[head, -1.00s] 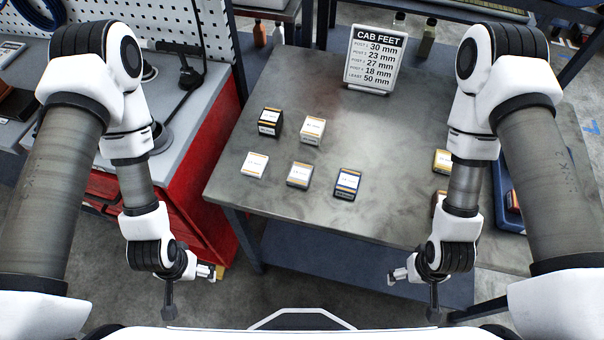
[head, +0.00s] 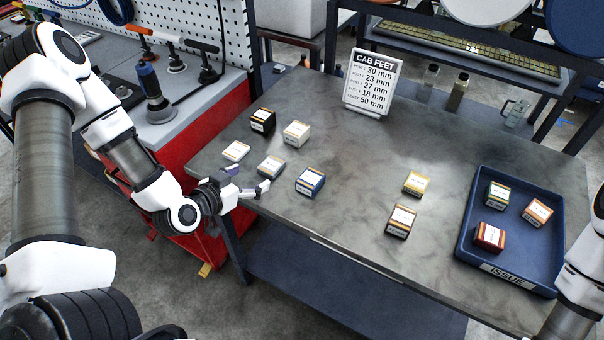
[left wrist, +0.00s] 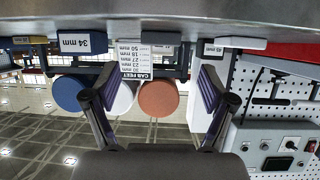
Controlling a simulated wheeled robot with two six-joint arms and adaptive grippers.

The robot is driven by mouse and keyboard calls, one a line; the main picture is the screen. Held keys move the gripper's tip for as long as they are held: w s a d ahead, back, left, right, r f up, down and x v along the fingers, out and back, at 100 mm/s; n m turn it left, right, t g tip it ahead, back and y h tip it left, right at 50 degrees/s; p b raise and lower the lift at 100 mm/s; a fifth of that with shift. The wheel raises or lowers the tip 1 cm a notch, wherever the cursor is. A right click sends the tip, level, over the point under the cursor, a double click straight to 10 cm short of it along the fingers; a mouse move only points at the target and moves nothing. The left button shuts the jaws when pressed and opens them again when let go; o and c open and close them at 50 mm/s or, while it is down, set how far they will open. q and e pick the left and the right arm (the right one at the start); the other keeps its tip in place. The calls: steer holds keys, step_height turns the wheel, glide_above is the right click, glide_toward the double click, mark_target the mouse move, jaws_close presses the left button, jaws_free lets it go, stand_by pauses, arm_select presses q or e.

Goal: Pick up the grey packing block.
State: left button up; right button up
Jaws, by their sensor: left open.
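The grey packing block (head: 271,166) stands on the table near its front left edge, with a pale label on top. In the left wrist view, which is upside down, the grey block (left wrist: 160,38) shows ahead, roughly centred between the fingers and apart from them. My left gripper (head: 248,182) is open and empty at the table's front left edge, just in front of the grey block. Its open fingers (left wrist: 157,82) also show in the left wrist view. My right gripper is out of the frames; only part of my right arm shows.
A blue block (head: 310,182) stands to the right of the grey one, a white block (head: 235,151) to the left. A cream block (head: 296,133) and a black block (head: 262,121) stand behind. A blue tray (head: 515,258) with three blocks lies at right. The sign (head: 372,83) stands behind.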

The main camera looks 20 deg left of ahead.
mark_target(270, 165)
arm_select(q)
steer(key=x, duration=0.2)
steer(key=shift+w+d, duration=0.2)
steer(key=shift+w, duration=0.25)
steer(key=shift+w+a+f, duration=0.15)
steer(key=shift+w, duration=0.25)
steer(key=x, duration=0.5)
steer(key=shift+s, duration=0.2)
steer(key=shift+c, duration=0.3)
steer(key=c, duration=1.2)
